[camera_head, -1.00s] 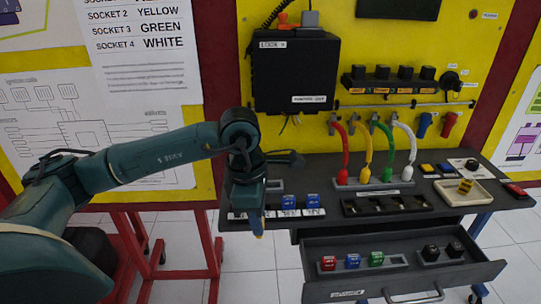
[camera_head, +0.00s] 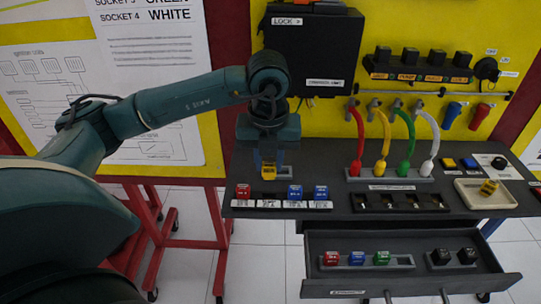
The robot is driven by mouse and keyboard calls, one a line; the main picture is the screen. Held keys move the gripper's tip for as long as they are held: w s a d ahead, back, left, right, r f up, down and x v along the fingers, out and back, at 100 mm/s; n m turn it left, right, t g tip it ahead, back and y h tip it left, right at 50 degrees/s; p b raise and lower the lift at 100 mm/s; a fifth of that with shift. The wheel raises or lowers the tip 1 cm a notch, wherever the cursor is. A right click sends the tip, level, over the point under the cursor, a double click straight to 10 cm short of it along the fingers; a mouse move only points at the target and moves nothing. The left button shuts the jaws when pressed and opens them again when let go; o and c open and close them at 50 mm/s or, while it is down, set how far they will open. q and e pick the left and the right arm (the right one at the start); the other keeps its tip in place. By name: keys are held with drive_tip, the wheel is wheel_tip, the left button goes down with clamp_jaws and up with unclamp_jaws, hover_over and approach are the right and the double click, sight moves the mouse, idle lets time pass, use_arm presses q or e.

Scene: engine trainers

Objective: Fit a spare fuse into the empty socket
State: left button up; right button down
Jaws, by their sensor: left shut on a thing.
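My left gripper (camera_head: 268,152) points down over the fuse block at the left of the bench, shut on a small yellow fuse (camera_head: 268,170). The fuse block (camera_head: 268,205) holds a red fuse (camera_head: 243,191) at its left and two blue fuses (camera_head: 295,191) at its right. The empty socket (camera_head: 268,197) lies between the red fuse and the blue ones. The yellow fuse appears above this gap, apart from the block. Spare red, blue and green fuses (camera_head: 382,258) stand in a rack in the open drawer (camera_head: 410,284). My right gripper is not in view.
A black box (camera_head: 312,50) hangs on the wall behind my gripper. Coloured leads (camera_head: 383,140) stand in the middle of the bench. A cream tray (camera_head: 465,197) holds a yellow and black item. Two black blocks (camera_head: 440,257) sit in the drawer's right part.

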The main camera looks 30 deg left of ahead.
sight(269, 176)
use_arm(q)
drive_tip(key=shift+f+b, duration=0.9)
drive_tip(key=shift+f, duration=0.65)
drive_tip(key=shift+f+b, duration=0.45)
drive_tip(key=shift+f, duration=0.3)
drive_tip(key=shift+f+b, duration=0.3)
drive_tip(key=shift+b, duration=0.05)
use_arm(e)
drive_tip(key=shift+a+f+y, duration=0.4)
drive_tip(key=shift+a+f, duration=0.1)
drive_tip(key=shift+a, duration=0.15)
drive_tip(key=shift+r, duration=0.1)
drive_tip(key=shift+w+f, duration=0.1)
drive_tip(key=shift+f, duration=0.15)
